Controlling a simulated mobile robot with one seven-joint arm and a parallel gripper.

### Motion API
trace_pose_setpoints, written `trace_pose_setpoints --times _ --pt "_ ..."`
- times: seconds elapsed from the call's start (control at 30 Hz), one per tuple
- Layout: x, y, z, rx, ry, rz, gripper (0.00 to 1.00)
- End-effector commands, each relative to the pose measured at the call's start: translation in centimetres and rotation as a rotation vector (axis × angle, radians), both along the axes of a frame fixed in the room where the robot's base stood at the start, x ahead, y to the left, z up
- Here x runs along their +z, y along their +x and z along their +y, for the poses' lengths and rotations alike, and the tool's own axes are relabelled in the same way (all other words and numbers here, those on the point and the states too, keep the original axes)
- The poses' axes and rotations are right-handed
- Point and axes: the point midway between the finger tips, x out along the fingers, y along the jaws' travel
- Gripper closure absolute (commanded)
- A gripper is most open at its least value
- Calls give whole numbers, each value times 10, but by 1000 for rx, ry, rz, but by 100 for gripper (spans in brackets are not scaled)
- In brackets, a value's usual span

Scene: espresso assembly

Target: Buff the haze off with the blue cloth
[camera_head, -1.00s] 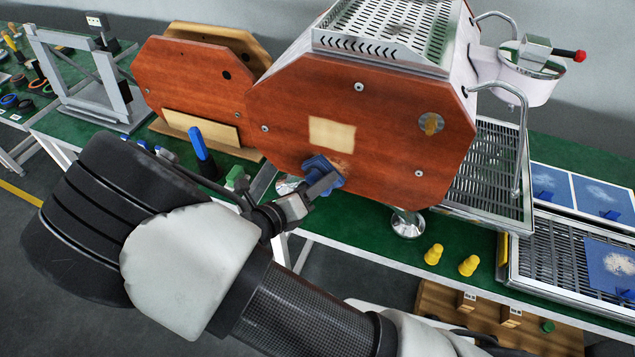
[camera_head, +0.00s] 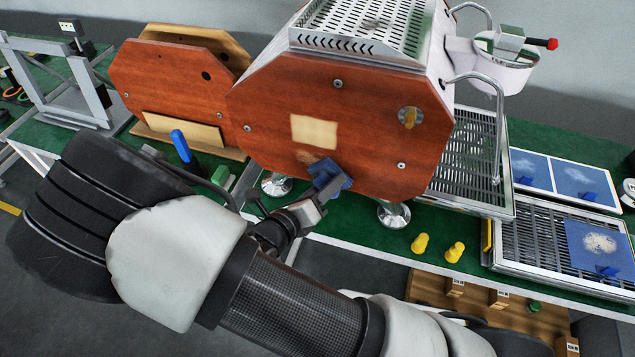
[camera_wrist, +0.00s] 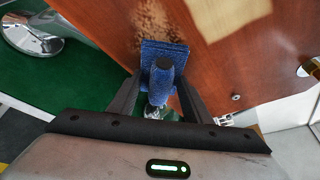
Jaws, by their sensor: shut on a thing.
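The blue cloth (camera_head: 330,175) is a pad with a short handle, held in my gripper (camera_head: 318,196). In the wrist view the fingers (camera_wrist: 160,98) are closed around the blue cloth's handle (camera_wrist: 163,75). The pad lies at the lower part of the reddish wooden side panel (camera_head: 350,110) of the espresso machine and appears to touch it. A pale, speckled haze patch (camera_head: 308,157) shows on the panel just up and left of the pad; it is also in the wrist view (camera_wrist: 153,22). Part of the patch may be hidden by the pad.
A pale rectangle (camera_head: 314,132) sits on the panel above the haze. Chrome feet (camera_head: 393,214) carry the machine over the green bench. A second wooden panel (camera_head: 165,85) stands left, with a blue-handled tool (camera_head: 181,146) before it. Yellow pieces (camera_head: 420,243) lie at right.

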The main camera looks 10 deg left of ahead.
Motion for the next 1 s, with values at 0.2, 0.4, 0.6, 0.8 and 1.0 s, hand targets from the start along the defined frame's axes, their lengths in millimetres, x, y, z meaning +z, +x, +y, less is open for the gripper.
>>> trace_pose_setpoints --times 0.2,0.4,0.6,0.8,1.0 --pt "0 0 -3 -1 1 0 73" --pt "0 1 1 0 2 0 73" --pt "0 2 17 1 3 2 73" --pt "0 3 28 1 0 1 73" --pt "0 3 28 1 0 1 73"
